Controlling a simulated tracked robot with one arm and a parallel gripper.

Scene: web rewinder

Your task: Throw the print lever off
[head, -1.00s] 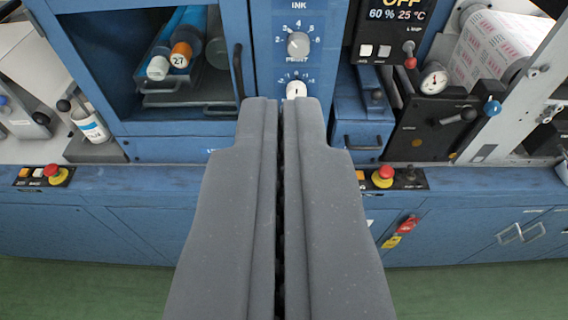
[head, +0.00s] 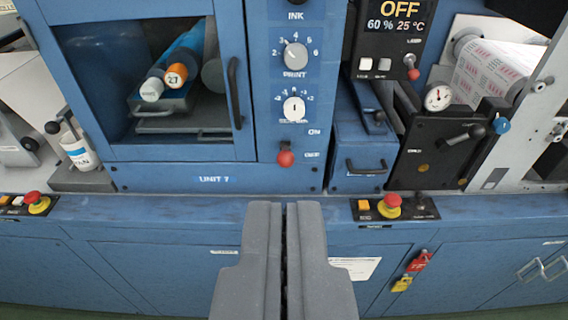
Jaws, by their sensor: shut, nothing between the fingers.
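The print lever (head: 285,158) shows as a red ball knob on the blue panel, below the INK dial (head: 295,55) and the white PRINT dial (head: 294,108). Its knob is low, level with the lower of two small labels, which reads like OFF; the ON label is above it. My gripper (head: 285,207) is shut and empty. In the picture its fingertips are a little below the red knob, and apart from it. How far they are from the panel in depth I cannot tell.
A blue ledge (head: 180,206) runs below the panel, with red emergency buttons at left (head: 37,203) and right (head: 391,202). A cabinet handle (head: 235,92) stands out left of the panel.

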